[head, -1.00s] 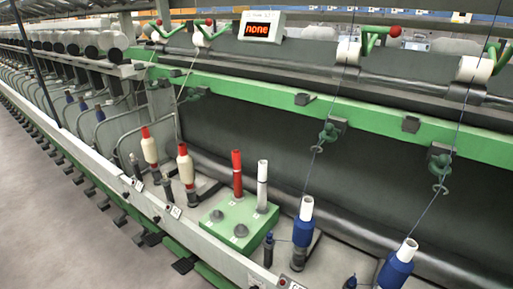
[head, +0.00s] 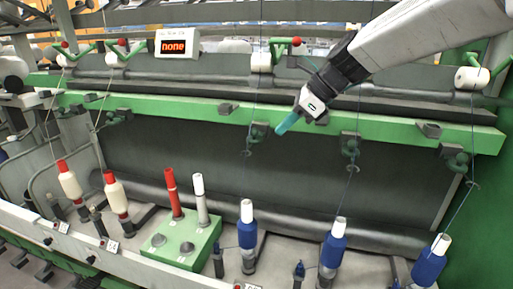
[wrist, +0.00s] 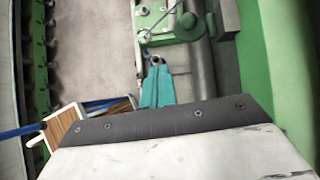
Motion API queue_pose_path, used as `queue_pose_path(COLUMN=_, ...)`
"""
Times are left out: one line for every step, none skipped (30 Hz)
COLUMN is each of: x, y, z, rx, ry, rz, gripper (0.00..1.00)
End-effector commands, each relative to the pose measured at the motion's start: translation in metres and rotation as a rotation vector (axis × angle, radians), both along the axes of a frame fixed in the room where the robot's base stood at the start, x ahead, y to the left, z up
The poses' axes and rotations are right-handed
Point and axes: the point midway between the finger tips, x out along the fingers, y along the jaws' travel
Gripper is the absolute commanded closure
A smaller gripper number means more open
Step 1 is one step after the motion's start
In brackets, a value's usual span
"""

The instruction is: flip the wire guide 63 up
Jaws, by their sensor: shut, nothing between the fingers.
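My gripper (head: 283,128) has slim teal fingers pressed together, with nothing between them. In the head view its tips are close to the green rail, near the left of three wire guides. That guide (head: 248,153) hangs below the rail with a thread through it. A middle guide (head: 351,168) and a right guide (head: 472,183) also hang down. No number is legible on them. In the wrist view the fingers (wrist: 156,88) point at a small grey loop (wrist: 155,61) beside a green knob (wrist: 188,26). I cannot tell whether the tips touch it.
Several bobbins stand below the rail: blue ones (head: 331,245) with white tops and red-tipped cream ones (head: 116,194). A green block (head: 180,243) holds red and white tubes. The display box (head: 177,46) reads "none". Threads run down past the guides.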

Motion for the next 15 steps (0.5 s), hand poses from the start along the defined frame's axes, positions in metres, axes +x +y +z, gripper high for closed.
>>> queue_pose_path(x=0.007, y=0.004, z=-0.001, rx=0.019, ry=0.019, rz=-0.028, gripper=1.00)
queue_pose_path(x=0.010, y=0.005, z=-0.002, rx=0.027, ry=0.029, rz=-0.043, gripper=1.00)
queue_pose_path(x=0.013, y=0.008, z=-0.003, rx=0.035, ry=0.037, rz=-0.055, gripper=1.00)
queue_pose_path(x=0.014, y=0.009, z=-0.005, rx=0.039, ry=0.041, rz=-0.061, gripper=1.00)
queue_pose_path(x=0.015, y=0.011, z=-0.007, rx=0.041, ry=0.043, rz=-0.064, gripper=1.00)
queue_pose_path(x=0.016, y=0.014, z=-0.010, rx=0.041, ry=0.044, rz=-0.064, gripper=1.00)
queue_pose_path(x=0.017, y=0.017, z=-0.013, rx=0.040, ry=0.044, rz=-0.064, gripper=1.00)
queue_pose_path(x=0.017, y=0.020, z=-0.017, rx=0.040, ry=0.044, rz=-0.064, gripper=1.00)
queue_pose_path(x=0.018, y=0.024, z=-0.023, rx=0.038, ry=0.045, rz=-0.062, gripper=1.00)
queue_pose_path(x=0.020, y=0.027, z=-0.027, rx=0.038, ry=0.045, rz=-0.062, gripper=1.00)
queue_pose_path(x=0.021, y=0.030, z=-0.032, rx=0.039, ry=0.044, rz=-0.062, gripper=1.00)
queue_pose_path(x=0.022, y=0.035, z=-0.037, rx=0.039, ry=0.044, rz=-0.061, gripper=1.00)
queue_pose_path(x=0.024, y=0.039, z=-0.042, rx=0.038, ry=0.045, rz=-0.061, gripper=1.00)
queue_pose_path(x=0.025, y=0.042, z=-0.046, rx=0.038, ry=0.045, rz=-0.062, gripper=1.00)
queue_pose_path(x=0.027, y=0.046, z=-0.051, rx=0.038, ry=0.044, rz=-0.062, gripper=1.00)
